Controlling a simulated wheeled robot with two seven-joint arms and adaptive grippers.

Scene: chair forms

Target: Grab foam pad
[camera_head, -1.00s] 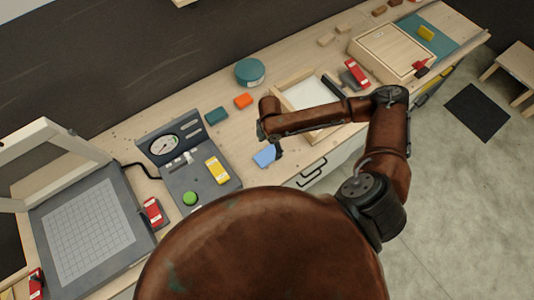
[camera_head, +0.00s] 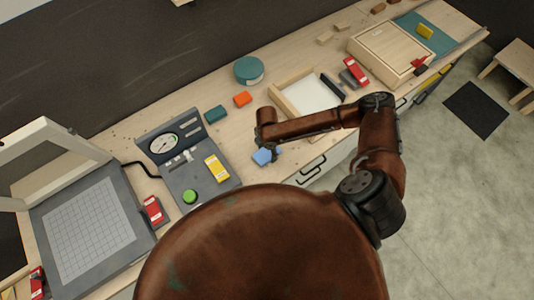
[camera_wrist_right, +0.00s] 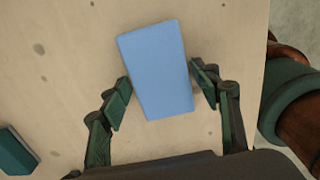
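A light blue block, which looks like the foam pad (camera_wrist_right: 157,70), lies on the wooden bench top between the two fingers of my right gripper (camera_wrist_right: 161,88) in the right wrist view. The fingers are spread, one on each side of the pad's near half; the left fingertip is close to its edge, and I cannot tell whether it touches. In the head view the blue pad (camera_head: 262,157) is partly hidden under my right gripper (camera_head: 267,150), near the bench's front edge. My left gripper is not in view.
A grey gauge panel (camera_head: 185,180) stands to the left. A shallow wooden tray (camera_head: 278,97) is to the right. The bench's front edge is close by.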

